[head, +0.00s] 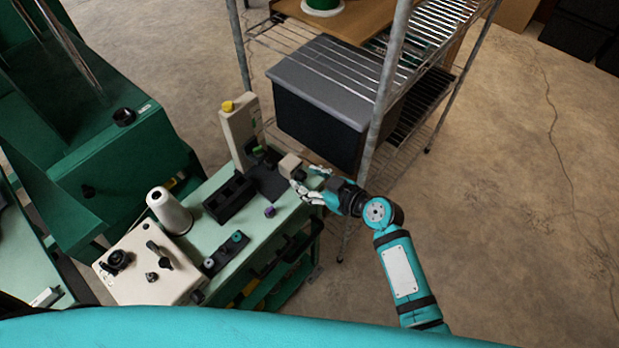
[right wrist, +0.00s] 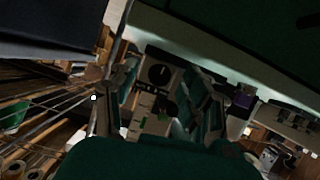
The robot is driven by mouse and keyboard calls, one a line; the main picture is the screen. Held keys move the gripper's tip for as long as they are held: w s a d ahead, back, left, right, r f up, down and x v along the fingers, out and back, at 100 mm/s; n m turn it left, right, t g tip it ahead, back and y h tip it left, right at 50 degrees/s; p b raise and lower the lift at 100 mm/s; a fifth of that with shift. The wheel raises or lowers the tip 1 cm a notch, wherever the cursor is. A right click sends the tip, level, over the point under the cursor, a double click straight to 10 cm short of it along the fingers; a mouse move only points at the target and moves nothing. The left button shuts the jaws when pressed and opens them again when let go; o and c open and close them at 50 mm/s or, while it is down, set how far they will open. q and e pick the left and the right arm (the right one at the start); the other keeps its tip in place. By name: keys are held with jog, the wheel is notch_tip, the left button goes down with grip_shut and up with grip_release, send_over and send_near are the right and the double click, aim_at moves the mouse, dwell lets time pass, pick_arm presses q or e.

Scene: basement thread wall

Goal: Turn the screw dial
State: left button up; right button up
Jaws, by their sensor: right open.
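My right gripper (head: 306,181) is open at the right edge of the green bench, with its fingers pointing at a small beige block with a dark face (head: 290,164). In the right wrist view, a round black dial (right wrist: 160,74) on a pale panel shows beyond and between the open fingers (right wrist: 160,92). The fingers do not appear closed on it, and I cannot tell whether either one touches it. I cannot tell for certain that this is the screw dial. A beige box (head: 125,271) at the bench's near left also carries black knobs. My left gripper is not in view.
A metal wire rack (head: 388,75) holding a grey-lidded bin (head: 325,80) stands close behind my right gripper. A white thread cone (head: 170,212), a black slotted holder (head: 229,198) and an upright beige post (head: 240,132) stand on the bench. The floor at right is clear.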

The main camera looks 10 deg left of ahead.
grip_shut()
dwell(0.3)
jog(key=m+b, duration=0.1)
jog(key=m+g+y+b, duration=0.1)
jog(key=shift+w+d+f+g+b, duration=0.15)
jog(key=shift+g+b, duration=0.15)
jog(key=shift+b, duration=0.05)
jog(key=shift+m+g+y+b, duration=0.5)
jog(key=shift+m+y+b, duration=0.1)
jog(key=shift+m+b, duration=0.6)
grip_release()
